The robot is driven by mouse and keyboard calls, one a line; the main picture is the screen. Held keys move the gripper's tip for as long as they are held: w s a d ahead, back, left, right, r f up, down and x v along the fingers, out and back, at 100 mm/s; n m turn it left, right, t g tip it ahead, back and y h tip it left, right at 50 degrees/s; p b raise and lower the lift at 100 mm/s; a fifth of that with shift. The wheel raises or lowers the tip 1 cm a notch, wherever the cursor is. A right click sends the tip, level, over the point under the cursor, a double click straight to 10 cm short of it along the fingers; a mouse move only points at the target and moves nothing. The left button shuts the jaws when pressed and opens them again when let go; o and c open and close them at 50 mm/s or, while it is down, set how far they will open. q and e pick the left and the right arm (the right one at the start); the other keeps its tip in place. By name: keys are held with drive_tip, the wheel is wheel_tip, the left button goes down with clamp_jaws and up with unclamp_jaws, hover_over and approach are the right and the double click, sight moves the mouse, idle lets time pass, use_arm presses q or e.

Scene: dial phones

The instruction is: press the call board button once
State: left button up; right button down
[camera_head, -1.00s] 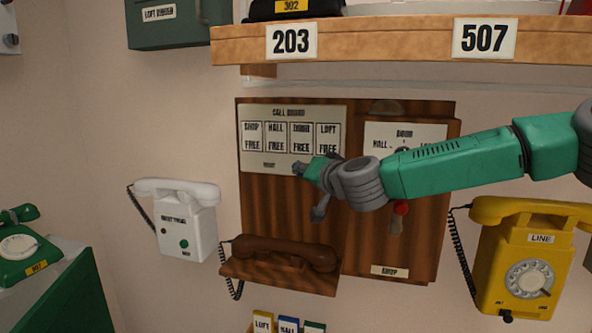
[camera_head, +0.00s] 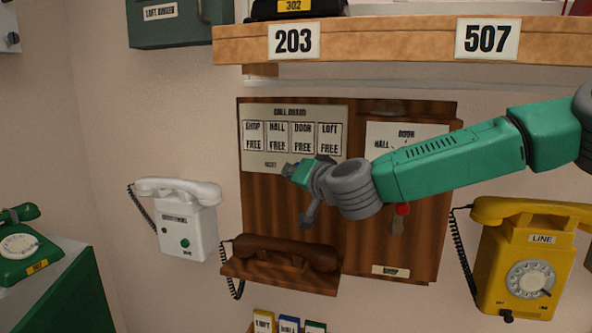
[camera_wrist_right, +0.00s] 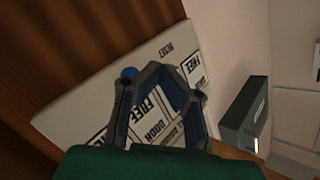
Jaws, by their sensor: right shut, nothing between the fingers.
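The call board (camera_head: 258,125) is a cream panel on a brown wooden backing, with slots marked SHOP, HALL, DOOR and LOFT, each reading FREE. A small RESET label (camera_head: 270,165) is near its lower edge. My right gripper (camera_head: 289,170) is in front of the board's lower edge, just right of that label, shut and empty. Contact cannot be told. My left gripper is not in view.
A brown handset (camera_head: 285,252) rests below the board. A white wall phone (camera_head: 185,220) is at left, a yellow dial phone (camera_head: 525,260) at right. A wooden shelf (camera_head: 380,45) runs above.

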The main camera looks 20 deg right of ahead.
drive_tip(key=shift+s+a, duration=1)
drive_tip(key=shift+s, duration=0.15)
drive_tip(key=shift+d, duration=0.15)
drive_tip(key=s+a+f+n+g+b, duration=0.1)
drive_tip(key=s+f+g+b, duration=0.15)
drive_tip(key=s+f, duration=0.7)
drive_tip(key=s+a+f+n+g+b, duration=0.1)
drive_tip(key=s+f+n+g, duration=0.15)
drive_tip(key=f, duration=1.35)
drive_tip(key=s+a+f+n+g+b, duration=0.1)
drive_tip(key=s+f+g, duration=0.35)
drive_tip(key=f, duration=0.85)
drive_tip(key=s+d+f+g+h+b, duration=0.1)
drive_tip(key=s+d+f, duration=0.3)
drive_tip(key=s, duration=0.5)
drive_tip(key=s+d+f+n+g+h+b, duration=0.1)
drive_tip(key=s+d+f+g+b, duration=0.1)
drive_tip(key=s+f, duration=0.5)
drive_tip(key=s+d+f+g+h+b, duration=0.1)
drive_tip(key=s+d+f+g, duration=0.2)
drive_tip(key=s, duration=1)
drive_tip(key=d+f, duration=0.3)
drive_tip(key=shift+d+f, duration=0.2)
drive_tip(key=shift+d, duration=0.1)
